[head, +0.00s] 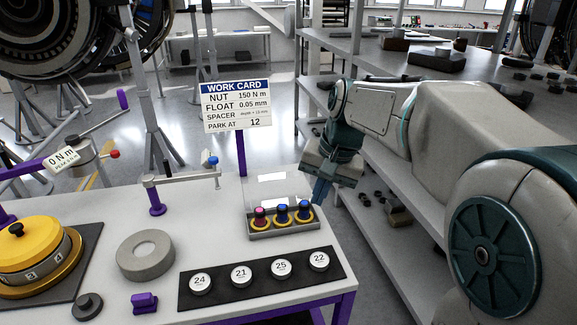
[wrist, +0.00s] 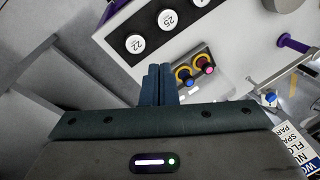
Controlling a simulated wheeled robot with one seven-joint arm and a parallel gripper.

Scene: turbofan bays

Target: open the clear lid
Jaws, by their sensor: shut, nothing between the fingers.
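The clear lid (head: 278,188) is a see-through panel at the back of a small grey box (head: 285,234) on the bench. In the head view it appears raised, standing up behind the box's row of knobs; its exact angle is hard to tell. My gripper (head: 319,196) is shut and empty, pointing down just right of the lid and box. In the wrist view its fingers (wrist: 158,84) are together and hide part of the box; the lid is not clear there.
A black strip with several numbered white discs (head: 241,276) lies in front of the box. A work card (head: 237,105) stands on a purple post behind it. A grey ring (head: 146,255) and a yellow-topped dial (head: 28,250) are to the left. Shelving stands right of the bench.

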